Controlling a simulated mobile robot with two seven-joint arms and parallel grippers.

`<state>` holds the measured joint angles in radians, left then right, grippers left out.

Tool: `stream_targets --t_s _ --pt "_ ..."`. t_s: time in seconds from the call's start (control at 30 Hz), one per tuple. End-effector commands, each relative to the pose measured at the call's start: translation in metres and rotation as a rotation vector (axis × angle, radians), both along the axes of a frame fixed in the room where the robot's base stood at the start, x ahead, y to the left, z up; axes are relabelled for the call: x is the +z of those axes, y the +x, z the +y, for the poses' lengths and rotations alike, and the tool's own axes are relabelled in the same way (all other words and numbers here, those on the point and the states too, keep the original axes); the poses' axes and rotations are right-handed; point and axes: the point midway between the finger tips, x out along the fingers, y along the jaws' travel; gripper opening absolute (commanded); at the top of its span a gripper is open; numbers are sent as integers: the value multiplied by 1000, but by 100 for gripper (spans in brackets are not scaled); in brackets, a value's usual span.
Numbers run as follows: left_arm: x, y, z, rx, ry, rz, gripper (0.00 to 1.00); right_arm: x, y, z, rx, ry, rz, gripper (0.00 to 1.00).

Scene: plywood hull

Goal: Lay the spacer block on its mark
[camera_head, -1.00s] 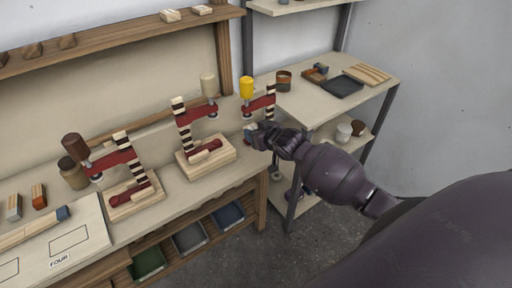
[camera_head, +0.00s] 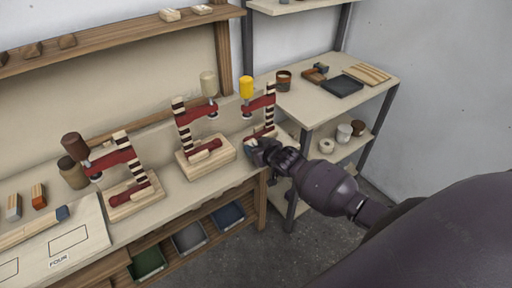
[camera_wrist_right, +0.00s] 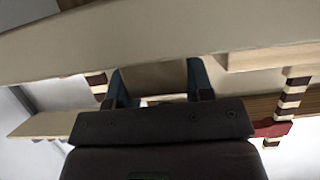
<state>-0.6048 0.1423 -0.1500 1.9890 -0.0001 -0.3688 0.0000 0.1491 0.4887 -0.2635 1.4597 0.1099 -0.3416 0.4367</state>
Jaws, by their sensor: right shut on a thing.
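My right gripper (camera_head: 254,147) is at the front edge of the workbench, just in front of the yellow-handled clamp. In the right wrist view, its two teal fingers (camera_wrist_right: 158,85) are closed on a plain tan piece (camera_wrist_right: 155,76), which looks like the spacer block. Most of it is hidden by the gripper. A white board (camera_head: 90,222) at the left has drawn rectangles, one of them an outline (camera_head: 68,241) above the word FOUR. I cannot tell which mark belongs to the block. My left gripper is not in view.
Clamps with yellow (camera_head: 246,88), cream (camera_head: 208,84) and brown (camera_head: 75,146) handles stand along the bench (camera_head: 180,193). Coloured bins (camera_head: 189,237) sit below. A shelf unit (camera_head: 308,112) with a dark tray (camera_head: 342,86) is at the right.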

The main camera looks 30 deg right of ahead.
Motion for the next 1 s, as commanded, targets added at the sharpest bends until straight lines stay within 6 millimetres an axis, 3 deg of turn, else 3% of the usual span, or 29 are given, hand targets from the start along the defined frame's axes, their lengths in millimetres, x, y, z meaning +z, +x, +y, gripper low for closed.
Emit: stream_targets --t_s 0.07,0.1,0.23,0.67,1.0 --pt "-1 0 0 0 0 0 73 -3 0 0 0 0 0 24" --pt "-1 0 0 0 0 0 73 -2 0 0 0 0 0 54" --pt "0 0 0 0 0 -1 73 -2 0 0 0 0 0 73" --pt "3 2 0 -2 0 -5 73 3 -7 -1 -1 0 1 73" --pt "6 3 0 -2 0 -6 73 23 -55 -5 0 0 0 73"
